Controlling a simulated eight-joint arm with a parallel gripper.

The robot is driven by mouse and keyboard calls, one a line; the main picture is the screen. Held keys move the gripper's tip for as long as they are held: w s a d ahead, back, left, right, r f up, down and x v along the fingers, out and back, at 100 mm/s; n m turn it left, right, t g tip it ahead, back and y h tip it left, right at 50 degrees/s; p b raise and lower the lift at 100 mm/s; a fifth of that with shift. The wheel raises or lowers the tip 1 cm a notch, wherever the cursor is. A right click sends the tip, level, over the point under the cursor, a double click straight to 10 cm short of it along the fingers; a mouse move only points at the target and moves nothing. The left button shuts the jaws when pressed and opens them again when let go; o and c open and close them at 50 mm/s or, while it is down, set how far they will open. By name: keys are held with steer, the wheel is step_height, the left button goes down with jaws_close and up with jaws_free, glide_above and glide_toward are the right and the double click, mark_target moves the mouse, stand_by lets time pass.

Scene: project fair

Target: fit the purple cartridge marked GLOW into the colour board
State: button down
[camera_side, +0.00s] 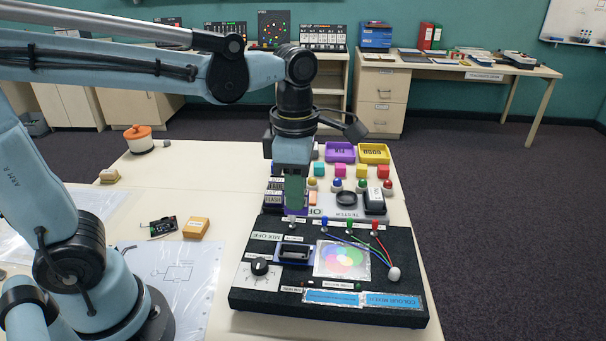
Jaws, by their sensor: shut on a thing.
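My gripper (294,204) points down over the table behind the colour board, its green fingers shut on what seems to be the purple cartridge. The cartridge is mostly hidden by the fingers, and its GLOW mark cannot be read. Dark cartridges, one marked FLASH (272,198), stand just left of the fingers. The black colour board (415,285) lies in front of the gripper. Its socket (294,252), with a blue-purple surround and a dark opening, is on the board's left half, apart from the gripper.
The board carries a dial (260,266), a colour-circle panel (343,259) and wires to a white knob (394,274). Purple (340,152) and yellow (374,153) trays and several coloured blocks stand behind. An orange block (196,228) lies left.

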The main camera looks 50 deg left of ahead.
steer(key=s, duration=0.1)
glide_above(294, 255)
steer(key=shift+f, duration=3.55)
steer(key=shift+f, duration=0.9)
steer(key=c, duration=0.6)
jaws_free()
steer(key=shift+r, duration=3.5)
